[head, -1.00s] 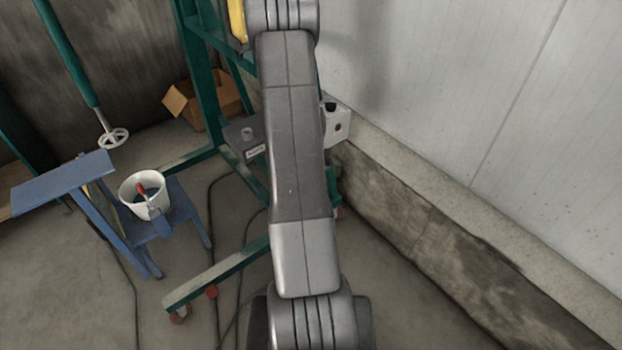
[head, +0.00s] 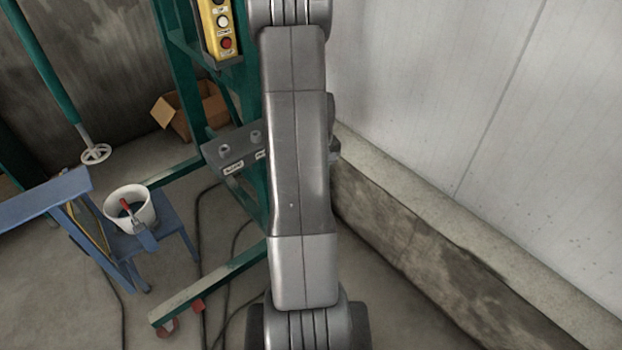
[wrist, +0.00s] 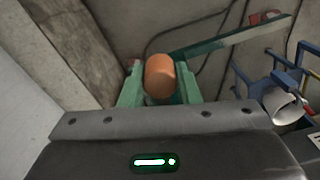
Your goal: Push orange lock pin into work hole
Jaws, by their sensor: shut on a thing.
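In the wrist view the orange lock pin (wrist: 159,77) shows as a rounded orange cylinder. My gripper (wrist: 160,88) is shut on it, with a pale green finger on each side. The pin's far end and any hole beyond it are hidden. In the head view a grey plate (head: 238,150) on the green frame carries two round sockets and small white labels, too small to read surely. Part of this plate is hidden behind my arm, and I cannot tell which socket is the work hole. My gripper is not visible in the head view.
A yellow button box (head: 219,30) hangs on the green frame (head: 178,75). A white bucket (head: 130,207) stands on a blue step stand (head: 180,215) at the left. A cardboard box (head: 205,103) lies behind. Cables cross the floor. A wall with a concrete ledge (head: 440,215) bounds the right.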

